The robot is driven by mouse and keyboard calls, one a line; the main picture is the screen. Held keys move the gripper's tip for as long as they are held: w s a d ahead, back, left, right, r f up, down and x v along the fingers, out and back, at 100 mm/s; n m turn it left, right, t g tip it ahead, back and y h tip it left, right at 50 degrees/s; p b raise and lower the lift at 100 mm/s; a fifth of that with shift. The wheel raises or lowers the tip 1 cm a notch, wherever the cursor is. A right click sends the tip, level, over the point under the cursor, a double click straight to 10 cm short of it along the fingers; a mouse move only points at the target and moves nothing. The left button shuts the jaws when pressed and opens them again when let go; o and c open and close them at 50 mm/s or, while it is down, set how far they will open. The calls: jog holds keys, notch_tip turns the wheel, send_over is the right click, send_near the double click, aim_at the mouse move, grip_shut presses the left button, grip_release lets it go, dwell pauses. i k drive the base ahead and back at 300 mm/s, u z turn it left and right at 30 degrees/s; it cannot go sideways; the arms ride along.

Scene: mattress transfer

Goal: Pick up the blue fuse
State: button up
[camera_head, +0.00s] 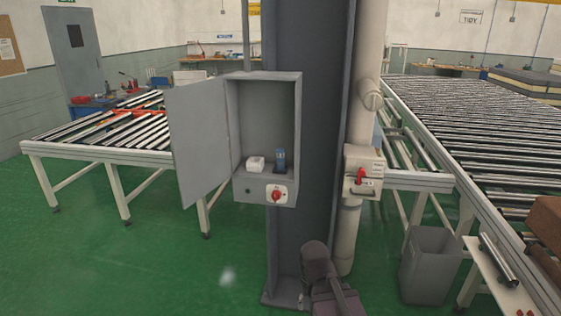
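The blue fuse (281,158) stands upright inside an open grey electrical box (298,105) on a dark column. It sits on the right of the box's inner shelf, on a dark base. A white block (255,163) is to its left. The box door (197,140) is swung open to the left. A red rotary switch (276,195) is on the box's lower front. A dark part of my arm (325,280) shows at the bottom, well below the box. My gripper's fingers cannot be made out.
A second box with a red lever (362,173) is mounted to the right. Roller conveyors stand on the left (95,152) and right (475,180). A grey bin (428,265) stands at the lower right. The green floor (130,265) is clear at the front left.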

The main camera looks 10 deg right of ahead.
aim_at(280, 152)
jog(key=u, duration=0.05)
jog(key=i, duration=1)
jog(key=z, duration=0.05)
